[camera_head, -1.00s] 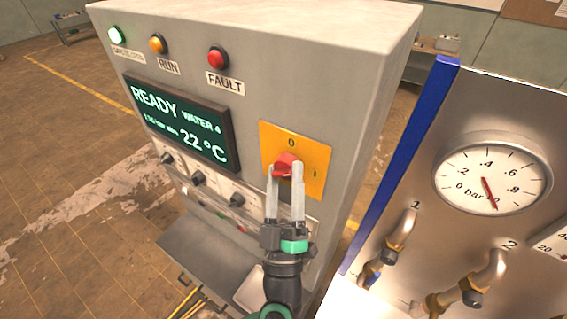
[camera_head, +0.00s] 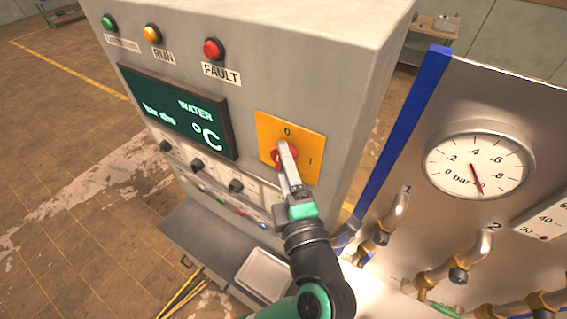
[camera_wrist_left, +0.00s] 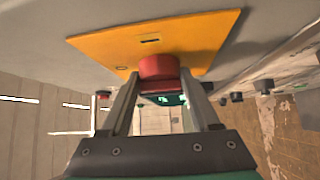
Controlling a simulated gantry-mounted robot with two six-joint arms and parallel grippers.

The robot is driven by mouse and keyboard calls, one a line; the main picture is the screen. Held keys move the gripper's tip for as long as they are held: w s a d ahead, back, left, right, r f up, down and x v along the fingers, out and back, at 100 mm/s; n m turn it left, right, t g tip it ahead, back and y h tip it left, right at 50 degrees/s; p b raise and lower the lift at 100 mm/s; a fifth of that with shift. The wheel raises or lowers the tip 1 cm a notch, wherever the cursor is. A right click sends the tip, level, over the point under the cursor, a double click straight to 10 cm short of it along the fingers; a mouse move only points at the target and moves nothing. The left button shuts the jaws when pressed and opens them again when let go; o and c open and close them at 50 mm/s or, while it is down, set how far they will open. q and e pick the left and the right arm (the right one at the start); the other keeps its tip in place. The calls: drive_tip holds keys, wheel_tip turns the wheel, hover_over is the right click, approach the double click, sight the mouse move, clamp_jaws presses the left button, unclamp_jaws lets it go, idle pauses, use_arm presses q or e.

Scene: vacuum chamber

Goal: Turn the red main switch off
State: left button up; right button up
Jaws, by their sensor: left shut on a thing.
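The red main switch (camera_head: 276,157) sits on a yellow plate (camera_head: 268,128) marked 0 at the top and 1 at the right, on the front of the grey cabinet. My left gripper (camera_head: 285,150) is shut on the red knob, its fingers partly covering it in the head view. In the left wrist view, the red knob (camera_wrist_left: 159,67) lies between the two fingers (camera_wrist_left: 160,84), in front of the yellow plate (camera_wrist_left: 205,38). The fingers hide the knob's exact pointing direction. My right gripper is not in view.
The cabinet display (camera_head: 180,115) shows only fixed labels. The green (camera_head: 109,23), orange (camera_head: 152,34) and red FAULT (camera_head: 213,49) lamps look unlit. A gauge panel with a blue edge (camera_head: 400,150) and pipes (camera_head: 475,260) stands close at the right.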

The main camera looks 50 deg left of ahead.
use_arm(q)
drive_tip(key=shift+n+h, duration=0.3)
drive_tip(key=shift+n, duration=0.1)
idle(0.3)
drive_tip(key=o, duration=1.4)
drive_tip(key=shift+c, duration=0.2)
drive_tip(key=b+v, duration=0.3)
drive_tip(key=v, duration=0.8)
drive_tip(key=shift+d, duration=0.3)
drive_tip(key=shift+r, duration=0.1)
